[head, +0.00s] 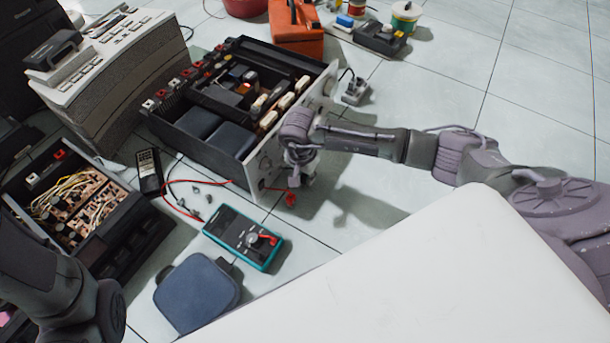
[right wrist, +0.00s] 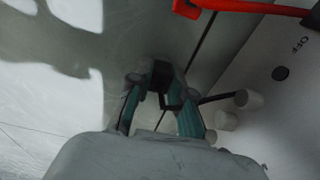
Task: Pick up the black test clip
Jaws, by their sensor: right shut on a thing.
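My right gripper (head: 294,178) points down beside the front panel of the large opened hifi amplifier (head: 255,165). In the right wrist view its two fingers (right wrist: 160,88) are shut on a small dark thing, the black test clip (right wrist: 161,73), which shows only in part between them. In the head view the gripper hides the clip. A red test clip (head: 290,199) lies on the floor just below the gripper, and it also shows at the top of the right wrist view (right wrist: 186,8). My left arm is at the lower left; its gripper fingers do not show.
A teal multimeter (head: 243,238) and a dark blue pouch (head: 197,293) lie on the tiles. A second opened unit (head: 120,245) is at left, with a red lead (head: 195,183) between. An orange case (head: 296,35) stands behind. Floor at upper right is clear.

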